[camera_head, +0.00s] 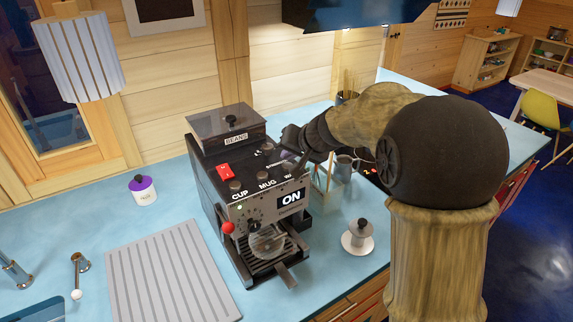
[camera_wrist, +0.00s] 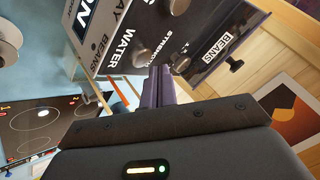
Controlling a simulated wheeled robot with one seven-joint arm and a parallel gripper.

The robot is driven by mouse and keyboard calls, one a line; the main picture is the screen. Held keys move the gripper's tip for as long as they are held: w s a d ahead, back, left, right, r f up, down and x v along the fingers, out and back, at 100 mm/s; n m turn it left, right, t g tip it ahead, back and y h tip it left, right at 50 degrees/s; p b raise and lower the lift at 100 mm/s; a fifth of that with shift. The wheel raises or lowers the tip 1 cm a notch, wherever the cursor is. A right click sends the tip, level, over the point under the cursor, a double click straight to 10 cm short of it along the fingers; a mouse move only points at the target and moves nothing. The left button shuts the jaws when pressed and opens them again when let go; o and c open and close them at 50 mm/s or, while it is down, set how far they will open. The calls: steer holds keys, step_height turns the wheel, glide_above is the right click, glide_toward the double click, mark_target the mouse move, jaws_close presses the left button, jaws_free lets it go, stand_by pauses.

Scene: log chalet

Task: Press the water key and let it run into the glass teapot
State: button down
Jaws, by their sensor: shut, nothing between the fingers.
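The black and steel coffee machine (camera_head: 262,195) stands on the blue counter, its display reading ON. The glass teapot (camera_head: 267,241) sits on the drip tray at its front; I cannot tell whether water is in it. The water key (camera_wrist: 142,57) is a round knob beside the WATER label in the wrist view; in the head view it is largely hidden by my gripper. My gripper (camera_wrist: 160,72) is shut and empty, its fingertips close to the water key at the machine's top. I cannot tell whether they touch it.
A ribbed grey mat (camera_head: 170,272) and a purple-lidded jar (camera_head: 142,190) are left. A black hob (camera_wrist: 38,118) lies behind the containers.

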steer(key=shift+d+f+b, duration=0.25)
steer(key=shift+b, duration=0.1)
steer(key=shift+s+f, duration=0.1)
steer(key=shift+s, duration=0.1)
steer(key=shift+w+a+f+b, duration=0.1)
steer(key=shift+a+b, duration=0.05)
steer(key=shift+b, duration=0.15)
steer(key=shift+s, duration=0.2)
steer(key=shift+w+f+b, duration=0.1)
steer(key=shift+f+b, duration=0.45)
steer(key=shift+b, duration=0.15)
stand_by(0.5)
steer(key=shift+r, duration=0.15)
steer(key=shift+r+p, duration=0.8)
steer(key=shift+r, duration=0.1)
